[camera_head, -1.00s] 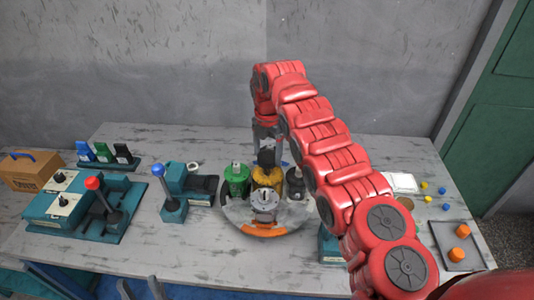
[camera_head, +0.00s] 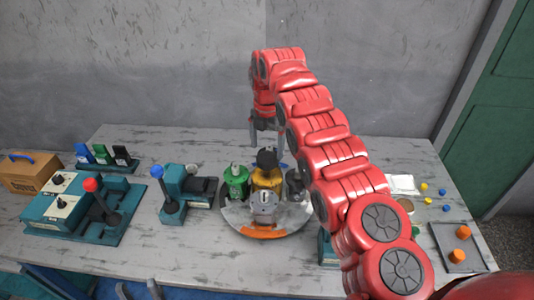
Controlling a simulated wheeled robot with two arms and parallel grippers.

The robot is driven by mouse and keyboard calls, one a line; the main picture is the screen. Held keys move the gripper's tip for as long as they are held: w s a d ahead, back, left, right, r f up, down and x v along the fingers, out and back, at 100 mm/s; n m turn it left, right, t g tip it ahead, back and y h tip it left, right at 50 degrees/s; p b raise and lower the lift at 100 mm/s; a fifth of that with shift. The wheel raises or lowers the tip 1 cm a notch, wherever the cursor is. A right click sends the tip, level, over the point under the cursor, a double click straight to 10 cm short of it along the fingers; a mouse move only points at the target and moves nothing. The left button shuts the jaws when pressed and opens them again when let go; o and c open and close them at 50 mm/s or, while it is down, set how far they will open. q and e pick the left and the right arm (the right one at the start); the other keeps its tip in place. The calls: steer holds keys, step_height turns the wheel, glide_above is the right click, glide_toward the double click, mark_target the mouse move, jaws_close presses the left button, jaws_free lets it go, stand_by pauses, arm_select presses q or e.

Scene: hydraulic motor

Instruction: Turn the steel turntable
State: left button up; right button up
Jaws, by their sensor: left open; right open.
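The round steel turntable (camera_head: 232,218) sits on the table's middle, with an orange segment (camera_head: 262,232) on its near rim. It carries a green part (camera_head: 236,182), a yellow part with a black top (camera_head: 267,178), a dark grey part (camera_head: 296,183) and a light metal part (camera_head: 264,206) in front. My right arm hides some of its right side. My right gripper (camera_head: 267,138) is open and points down behind and above the black-topped part; whether it touches anything is unclear. My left gripper (camera_head: 138,290) is open at the bottom edge, in front of the table, away from the turntable.
Left of the turntable stand a blue-knobbed lever unit (camera_head: 171,207) and a teal red-knobbed lever panel (camera_head: 75,225). Behind are coloured switches (camera_head: 105,158) and a cardboard box (camera_head: 30,172). At right lies a tray with orange pieces (camera_head: 450,236). My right arm covers the table's centre right.

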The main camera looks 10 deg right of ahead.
step_height(320, 180, up, 4)
steer(key=shift+r+p, duration=0.2)
steer(key=shift+p, duration=0.7)
step_height(320, 180, up, 10)
steer(key=p, duration=1)
